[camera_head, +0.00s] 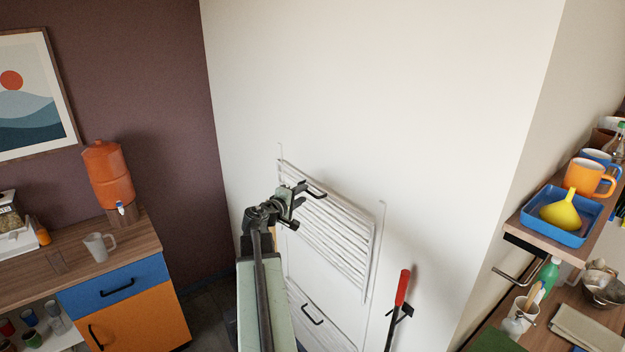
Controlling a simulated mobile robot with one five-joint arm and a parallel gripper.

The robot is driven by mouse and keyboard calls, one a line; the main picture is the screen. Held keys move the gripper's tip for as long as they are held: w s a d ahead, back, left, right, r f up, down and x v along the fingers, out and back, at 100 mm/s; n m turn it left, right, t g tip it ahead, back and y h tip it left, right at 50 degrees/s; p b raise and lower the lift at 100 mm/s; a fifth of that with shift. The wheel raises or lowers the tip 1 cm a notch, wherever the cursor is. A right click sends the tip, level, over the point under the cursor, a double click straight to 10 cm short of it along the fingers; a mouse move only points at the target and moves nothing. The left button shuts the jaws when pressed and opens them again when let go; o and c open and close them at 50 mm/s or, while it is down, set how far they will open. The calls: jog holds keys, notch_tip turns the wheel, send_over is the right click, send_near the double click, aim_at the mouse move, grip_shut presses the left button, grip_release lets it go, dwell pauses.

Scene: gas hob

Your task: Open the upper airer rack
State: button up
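The upper airer rack (345,243) is a white slatted panel in a thin white frame against the white wall. It looks folded nearly flat to the wall. Its dark bar handle (317,193) is near the top edge. My gripper (300,188) is at the left end of this handle, seen from behind. It overlaps the handle in the picture; I cannot tell whether it touches it. The fingers are too small and partly hidden to show whether they are open or shut. My arm hides the rack's lower left part.
A lower rack with its own dark handle (311,315) is below. A red-handled tool (402,288) hangs to the right. A shelf with a blue tray (556,216) is at the far right. A wooden counter with an orange dispenser (108,175) is left.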

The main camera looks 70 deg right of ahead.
jog(key=shift+d+f, duration=0.2)
jog(key=shift+d, duration=0.15)
jog(key=b+x, duration=0.1)
jog(key=x, duration=0.6)
jog(key=shift+a, duration=0.15)
grip_shut()
jog(key=shift+s+a+b, duration=0.1)
jog(key=shift+b, duration=0.2)
dwell(0.5)
